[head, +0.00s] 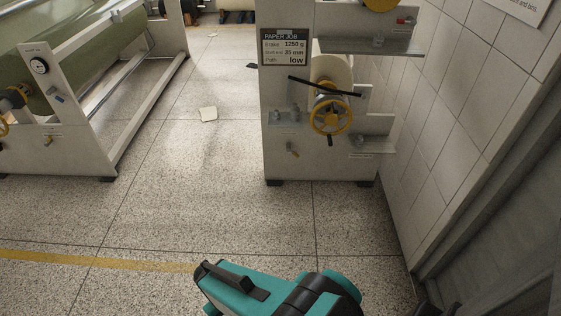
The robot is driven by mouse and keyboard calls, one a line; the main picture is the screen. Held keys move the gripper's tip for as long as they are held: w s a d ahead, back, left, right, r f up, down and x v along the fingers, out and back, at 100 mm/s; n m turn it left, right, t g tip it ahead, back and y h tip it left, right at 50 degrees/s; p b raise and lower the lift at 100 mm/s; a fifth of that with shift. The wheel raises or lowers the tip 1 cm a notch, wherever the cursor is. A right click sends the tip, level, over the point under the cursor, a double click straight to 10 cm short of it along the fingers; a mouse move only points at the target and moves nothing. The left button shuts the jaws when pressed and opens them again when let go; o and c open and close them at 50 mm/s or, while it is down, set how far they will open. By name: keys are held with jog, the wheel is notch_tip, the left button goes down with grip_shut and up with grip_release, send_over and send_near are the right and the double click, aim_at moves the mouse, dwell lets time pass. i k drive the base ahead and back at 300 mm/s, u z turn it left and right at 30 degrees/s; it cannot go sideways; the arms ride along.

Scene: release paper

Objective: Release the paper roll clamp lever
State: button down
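The white paper roll (333,72) sits in the pale machine stand (275,105), ahead and right of centre. A long black bar (305,81), which looks like the clamp lever, crosses in front of it, tilted slightly down to the right. Below it is a yellow handwheel (345,117). My teal and black arm shows at the bottom, well short of the stand. A dark piece at the bottom right edge may be my gripper; its fingers cannot be made out.
A sign (285,47) on the stand reads PAPER JOB, brake 1250 g, path low. A tiled wall (445,110) runs close on the right. A machine with a green roll (75,65) stands left.

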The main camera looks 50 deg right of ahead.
aim_at(289, 145)
jog(key=u, duration=0.25)
jog(key=k, duration=1)
jog(key=z, duration=0.8)
jog(key=k, duration=0.5)
jog(key=z, duration=0.35)
jog(key=i, duration=0.75)
jog(key=u, duration=0.65)
jog(key=i, duration=0.85)
jog(key=u, duration=0.25)
